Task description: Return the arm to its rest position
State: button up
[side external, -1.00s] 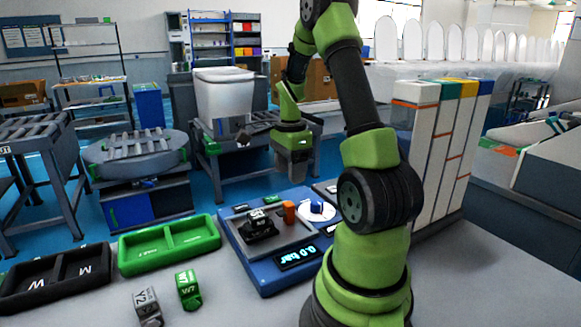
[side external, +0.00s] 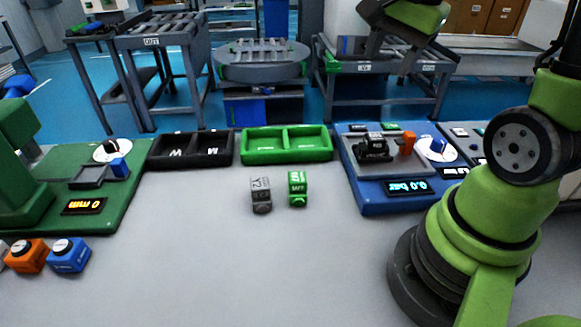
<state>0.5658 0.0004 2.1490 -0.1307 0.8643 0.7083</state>
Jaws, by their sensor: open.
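My arm is green and black, with its base (side external: 465,240) standing at the right of the grey table. My gripper (side external: 395,55) is the dark part below a green wrist link at the top right of the side external view. It hangs above and behind the blue test station, is open, and no object shows in it. The upper arm is cut off by the frame's top and right edges.
A blue station (side external: 370,195) reading 0.0 bar stands beside my base. A green tray (side external: 287,158), black tray (side external: 190,163) and green station (side external: 120,205) stand leftward. Grey (side external: 261,194) and green (side external: 297,188) valve blocks lie mid-table. The front middle is clear.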

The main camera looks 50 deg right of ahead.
jog(key=s+a+r+n+t+y, duration=0.1)
jog(key=s+a+r+n+t, duration=0.1)
jog(key=a+n, duration=0.5)
jog(key=s+a+r+n+t+y, duration=0.2)
jog(key=s+a+r+n, duration=0.1)
jog(key=s+a+n, duration=0.2)
jog(key=a+n, duration=0.2)
jog(key=a, duration=0.1)
jog(key=shift+s+r, duration=0.15)
jog(key=shift+r, duration=0.05)
